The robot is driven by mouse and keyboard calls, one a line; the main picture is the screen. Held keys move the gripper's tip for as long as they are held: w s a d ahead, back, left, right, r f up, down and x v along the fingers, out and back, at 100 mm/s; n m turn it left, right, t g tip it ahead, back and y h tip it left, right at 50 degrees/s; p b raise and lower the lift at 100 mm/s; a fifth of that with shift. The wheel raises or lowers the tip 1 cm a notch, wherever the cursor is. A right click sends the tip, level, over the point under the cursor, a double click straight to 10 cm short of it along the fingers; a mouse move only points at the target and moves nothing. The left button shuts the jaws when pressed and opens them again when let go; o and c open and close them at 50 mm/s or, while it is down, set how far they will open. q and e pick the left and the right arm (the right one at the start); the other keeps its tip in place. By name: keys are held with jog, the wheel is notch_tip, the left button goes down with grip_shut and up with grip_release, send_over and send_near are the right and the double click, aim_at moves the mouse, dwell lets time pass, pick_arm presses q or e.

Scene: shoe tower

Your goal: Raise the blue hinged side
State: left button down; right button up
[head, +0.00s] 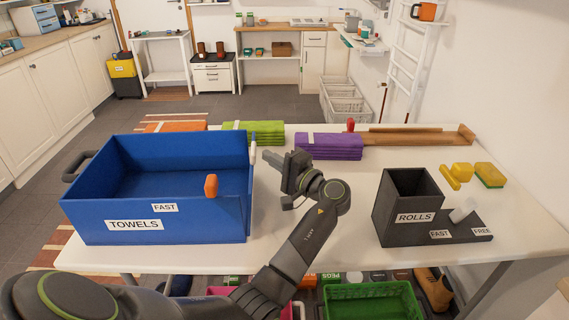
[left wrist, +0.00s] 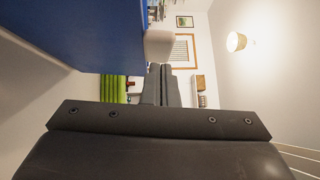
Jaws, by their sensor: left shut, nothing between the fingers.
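The blue box (head: 150,232) labelled TOWELS and FAST stands open-topped on the left of the table, with blue walls around its floor. I cannot tell clearly which wall is hinged. An orange tab (head: 211,186) is at its front right, and a white knob (head: 252,149) is at its right back. My left gripper (head: 267,157) is shut and empty, just right of the box near the knob. In the left wrist view, the shut fingers (left wrist: 161,84) point toward the pale knob (left wrist: 158,44), beside the blue wall (left wrist: 85,30). My right gripper is not in view.
A dark ROLLS box (head: 392,222) with a flat panel (head: 475,228) stands at right. Green towels (head: 255,133) and purple towels (head: 330,147) lie behind my gripper. A wooden tray (head: 410,138), yellow item (head: 456,175) and sponge (head: 490,174) are farther right. The table between the boxes is mostly clear.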

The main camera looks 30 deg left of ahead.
pick_arm(q)
jog(key=shift+w+a, duration=0.15)
jog(key=shift+a, duration=0.55)
jog(key=shift+s+a+r+p, duration=0.25)
jog(key=shift+s+a+p, duration=0.2)
jog(key=shift+a, duration=0.1)
jog(key=shift+s+a+r+p, duration=0.2)
jog(key=shift+s+a+p, duration=0.15)
jog(key=shift+a, duration=0.2)
jog(key=shift+f, duration=0.1)
